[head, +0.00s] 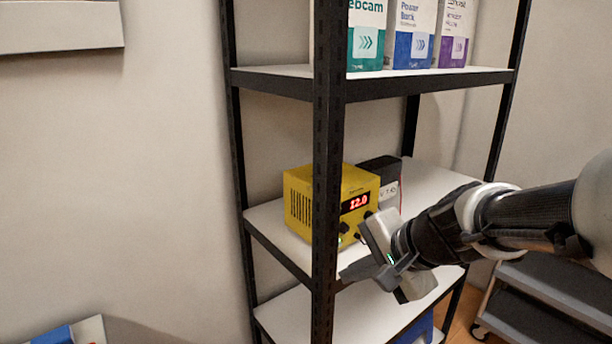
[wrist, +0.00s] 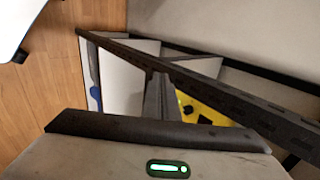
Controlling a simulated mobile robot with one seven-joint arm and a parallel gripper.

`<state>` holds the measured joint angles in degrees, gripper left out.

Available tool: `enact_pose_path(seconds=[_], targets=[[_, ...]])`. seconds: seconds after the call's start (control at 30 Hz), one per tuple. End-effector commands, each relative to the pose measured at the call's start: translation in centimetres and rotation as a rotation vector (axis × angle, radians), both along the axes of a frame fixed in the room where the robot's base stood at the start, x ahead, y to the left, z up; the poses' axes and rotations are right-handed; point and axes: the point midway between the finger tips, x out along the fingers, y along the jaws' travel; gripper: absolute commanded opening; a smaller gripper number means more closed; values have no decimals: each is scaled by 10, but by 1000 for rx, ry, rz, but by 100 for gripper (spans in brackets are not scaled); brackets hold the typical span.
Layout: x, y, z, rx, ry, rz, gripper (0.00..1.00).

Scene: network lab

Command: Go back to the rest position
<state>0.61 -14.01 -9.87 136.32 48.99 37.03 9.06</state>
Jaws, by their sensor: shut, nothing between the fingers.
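My gripper (head: 352,273) is in front of the shelf unit's middle board in the head view, close to the near black post. It is shut and empty, with its fingers pointing left. In the wrist view the shut fingers (wrist: 158,97) stand up from the middle, and a dark post runs diagonally just beyond them. I cannot tell whether the fingers touch the post.
A yellow power supply (head: 300,207) reading 12.0 and a dark box (head: 380,170) stand on the middle shelf (head: 432,185). Boxes (head: 411,38) stand on the upper shelf. The near post (head: 327,150) is a close obstacle. A grey cart (head: 545,295) stands at lower right.

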Motion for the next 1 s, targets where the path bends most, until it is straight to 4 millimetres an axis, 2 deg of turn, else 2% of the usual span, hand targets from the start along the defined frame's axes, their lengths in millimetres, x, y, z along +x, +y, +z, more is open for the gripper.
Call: enact_pose_path(seconds=[0.03,0.1,0.2,0.37,0.5,0.57,0.87,1.0], targets=[[-23,7,10,-95,-38,121,0],[-51,8,14,-229,-66,266,0],[-82,2,17,-402,-92,421,0],[-119,-18,21,-658,-110,599,0],[-144,-43,27,-875,-107,710,0],[-144,-46,48,-889,-101,720,0],[-143,-45,117,-881,-101,716,0],[-143,-45,164,-881,-100,715,0]])
